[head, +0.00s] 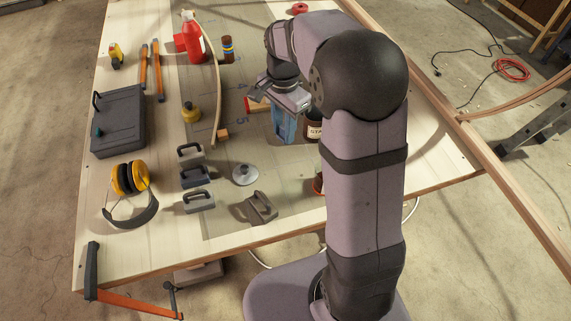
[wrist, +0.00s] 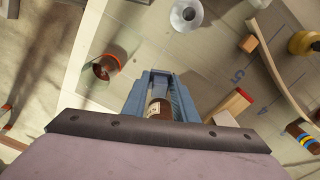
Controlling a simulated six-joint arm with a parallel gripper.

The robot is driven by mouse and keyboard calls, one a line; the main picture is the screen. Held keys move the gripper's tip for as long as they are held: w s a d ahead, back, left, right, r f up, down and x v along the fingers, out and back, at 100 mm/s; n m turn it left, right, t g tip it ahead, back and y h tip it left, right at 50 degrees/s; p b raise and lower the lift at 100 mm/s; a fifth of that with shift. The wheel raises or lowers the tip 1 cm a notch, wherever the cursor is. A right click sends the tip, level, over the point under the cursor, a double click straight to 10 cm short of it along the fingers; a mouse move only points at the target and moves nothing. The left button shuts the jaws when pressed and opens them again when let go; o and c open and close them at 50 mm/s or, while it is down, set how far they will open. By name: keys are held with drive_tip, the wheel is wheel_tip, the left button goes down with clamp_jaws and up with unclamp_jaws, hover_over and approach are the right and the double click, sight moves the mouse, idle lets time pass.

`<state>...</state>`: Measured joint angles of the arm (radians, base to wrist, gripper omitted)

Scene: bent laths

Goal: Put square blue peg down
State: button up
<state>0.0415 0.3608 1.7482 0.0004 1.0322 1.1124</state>
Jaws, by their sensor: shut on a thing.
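My gripper (head: 288,103) points down over the right part of the bench, left of my dark elbow. The square blue peg (head: 284,126) shows as a tall light-blue piece directly under it, held upright. In the wrist view blue sides (wrist: 137,98) frame a brown cylinder with a pale label. The fingers and the peg share much the same blue there, so their edges are hard to separate. I cannot tell whether the peg's lower end touches the bench.
A dark labelled jar (head: 314,127) stands close right of the peg. A red-ended wooden block (head: 257,104) lies just left.

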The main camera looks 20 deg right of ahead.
drive_tip(key=shift+s+f, duration=0.55)
drive_tip(key=shift+w, duration=0.2)
drive_tip(key=shift+f+p, duration=1.3)
drive_tip(key=shift+f, duration=3.75)
drive_tip(key=shift+f, duration=0.1)
drive_tip(key=o, duration=1.1)
